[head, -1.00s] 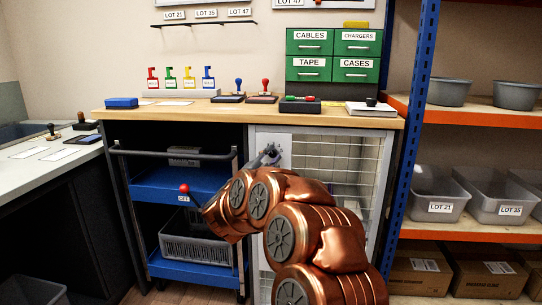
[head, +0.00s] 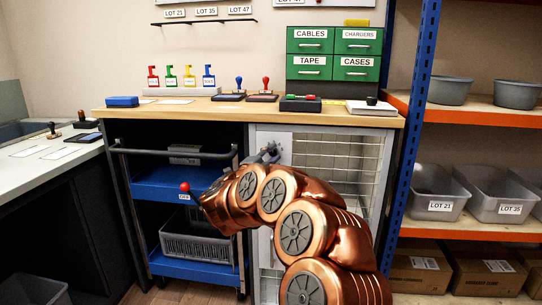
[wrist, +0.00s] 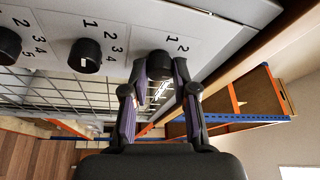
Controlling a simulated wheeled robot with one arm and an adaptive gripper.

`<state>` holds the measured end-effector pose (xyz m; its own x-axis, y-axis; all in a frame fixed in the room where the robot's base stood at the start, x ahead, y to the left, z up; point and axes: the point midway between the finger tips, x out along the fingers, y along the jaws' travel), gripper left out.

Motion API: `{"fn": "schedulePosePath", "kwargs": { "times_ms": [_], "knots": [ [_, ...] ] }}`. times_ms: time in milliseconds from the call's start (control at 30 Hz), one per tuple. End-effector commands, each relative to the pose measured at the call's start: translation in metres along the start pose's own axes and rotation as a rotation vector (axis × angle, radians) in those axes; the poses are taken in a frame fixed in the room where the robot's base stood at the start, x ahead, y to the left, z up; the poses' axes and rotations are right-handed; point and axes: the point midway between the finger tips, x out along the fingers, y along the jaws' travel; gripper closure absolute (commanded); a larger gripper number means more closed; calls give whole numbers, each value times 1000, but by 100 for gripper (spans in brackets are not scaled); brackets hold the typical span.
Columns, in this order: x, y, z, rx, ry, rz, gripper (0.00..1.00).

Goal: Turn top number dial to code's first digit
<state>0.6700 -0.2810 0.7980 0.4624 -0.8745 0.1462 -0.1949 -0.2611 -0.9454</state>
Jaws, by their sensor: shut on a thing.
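A light grey panel (wrist: 115,22) with several black number dials fills the top of the wrist view. The top number dial (wrist: 159,62), the one nearest the worktop edge, sits between the fingers of my gripper (wrist: 160,90), which is shut on it. Digits 1 and 2 show beside this dial; its pointer and other digits are hidden or out of frame. A middle dial (wrist: 85,56) has a white mark, and another dial (wrist: 8,45) shows at the left edge. In the head view my gripper (head: 270,152) is at the cabinet's upper left, small and partly hidden.
The wire-mesh cabinet door (head: 335,160) is beside the panel, under the wooden worktop (head: 225,111). A blue cart (head: 165,187) stands to the left. A blue-posted shelf unit (head: 412,120) with grey bins stands close on the right. No code is readable.

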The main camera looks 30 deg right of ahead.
Motion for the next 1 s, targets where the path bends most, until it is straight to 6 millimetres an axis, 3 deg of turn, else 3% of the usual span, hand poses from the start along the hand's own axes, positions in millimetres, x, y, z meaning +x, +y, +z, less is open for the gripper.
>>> {"fn": "schedulePosePath", "kwargs": {
  "times_ms": [233,633,767,1000],
  "knots": [
    [0,-1,-1,1,2,-2,49],
    [-5,0,1,0,-2,0,48],
    [-22,0,2,-1,-7,2,48],
    [-68,-1,1,2,-6,-2,48]
  ]
}}
